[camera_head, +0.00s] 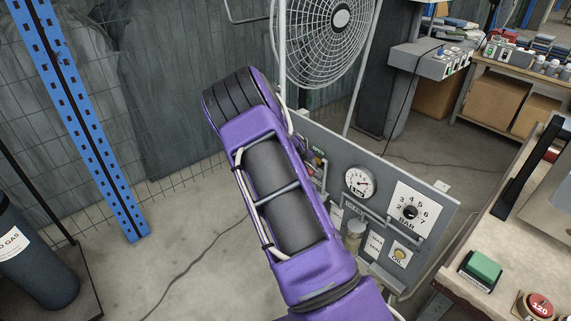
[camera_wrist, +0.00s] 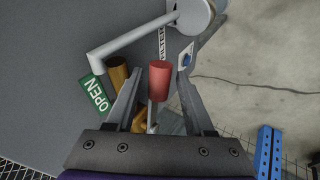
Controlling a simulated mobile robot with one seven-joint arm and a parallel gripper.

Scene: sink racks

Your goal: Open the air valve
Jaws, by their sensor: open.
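The air valve has a red cylindrical grip (camera_wrist: 159,82) on a thin grey lever, with brass fittings (camera_wrist: 118,72) beside it. A green OPEN label (camera_wrist: 97,95) sits on the grey panel to its left in the wrist view. My gripper (camera_wrist: 159,75) is open, with one finger on each side of the red grip. I cannot tell whether either finger touches it.
The grey panel (camera_head: 437,212) carries a round pressure gauge (camera_head: 359,183), a BAR dial (camera_head: 411,211) and thin pipes. A white fan (camera_head: 325,35) stands behind it. A workbench with a green button (camera_head: 484,267) is at right.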

